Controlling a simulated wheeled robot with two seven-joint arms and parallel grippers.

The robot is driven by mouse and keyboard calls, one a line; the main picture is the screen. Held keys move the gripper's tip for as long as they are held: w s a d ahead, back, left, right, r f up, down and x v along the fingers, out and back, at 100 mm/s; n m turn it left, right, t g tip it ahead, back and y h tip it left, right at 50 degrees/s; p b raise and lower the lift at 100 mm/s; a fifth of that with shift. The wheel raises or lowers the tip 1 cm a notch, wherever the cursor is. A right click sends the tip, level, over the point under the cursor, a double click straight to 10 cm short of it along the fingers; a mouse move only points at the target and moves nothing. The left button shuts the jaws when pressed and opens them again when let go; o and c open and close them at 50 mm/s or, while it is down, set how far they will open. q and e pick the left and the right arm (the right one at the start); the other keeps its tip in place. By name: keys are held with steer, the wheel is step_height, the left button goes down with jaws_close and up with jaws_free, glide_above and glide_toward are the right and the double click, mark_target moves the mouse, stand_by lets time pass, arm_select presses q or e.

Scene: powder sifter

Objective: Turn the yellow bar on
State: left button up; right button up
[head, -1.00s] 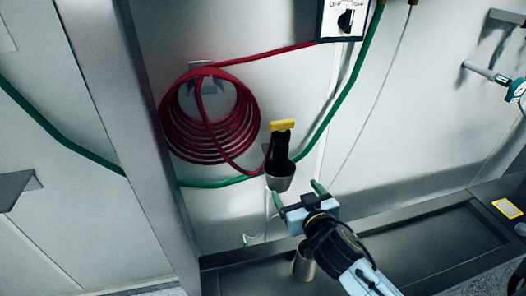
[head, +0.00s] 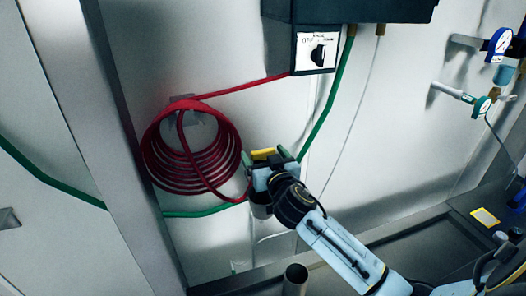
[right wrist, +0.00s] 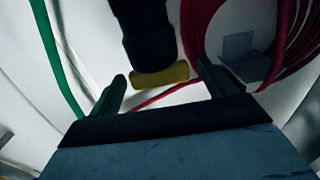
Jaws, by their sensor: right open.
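The yellow bar (head: 263,153) is a short yellow crosspiece at the end of a black handle, which sits in a metal holder on the wall. In the right wrist view the yellow bar (right wrist: 160,76) lies between the two green fingers, with the black handle (right wrist: 145,30) above it. My right gripper (head: 265,157) is open around the bar and covers most of the handle in the head view. I cannot tell whether either finger touches the bar. My left gripper is not in view.
A coiled red hose (head: 190,150) hangs on the wall to the left of the bar. A switch box (head: 315,50) with a black knob is above right. A green hose (head: 325,100) runs down nearby. Gauges (head: 500,40) are at the far right.

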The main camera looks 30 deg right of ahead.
steer(key=shift+w+d, duration=0.15)
steer(key=shift+w, duration=0.5)
